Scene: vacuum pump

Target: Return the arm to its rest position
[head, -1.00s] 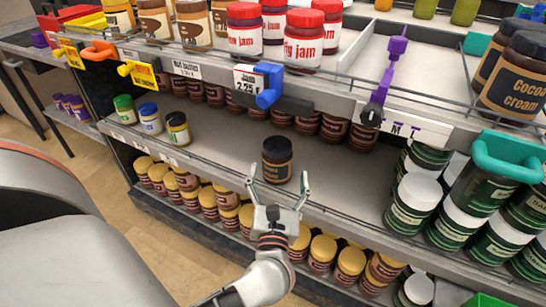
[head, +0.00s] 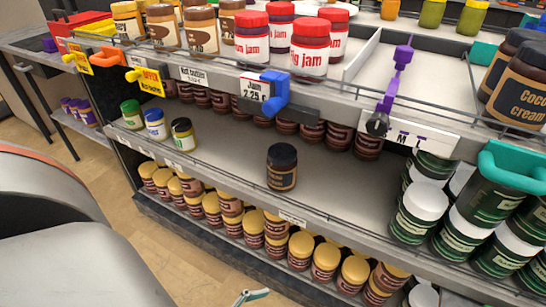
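A dark brown jar (head: 282,168) with a black lid and tan label stands upright and alone near the front of the middle shelf (head: 335,190). Only a fingertip of my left gripper (head: 250,297) shows, at the bottom edge of the head view, below and in front of the lower shelf. It is apart from the jar. The rest of that gripper and its arm are outside the picture, so its opening cannot be judged. My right gripper is not in view.
Three small jars (head: 155,124) stand left on the middle shelf. Green white-lidded jars (head: 419,211) crowd its right side. Yellow-lidded jars (head: 300,247) fill the lower shelf. Red-lidded jam jars (head: 309,50) stand above. Floor (head: 175,255) in front is clear.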

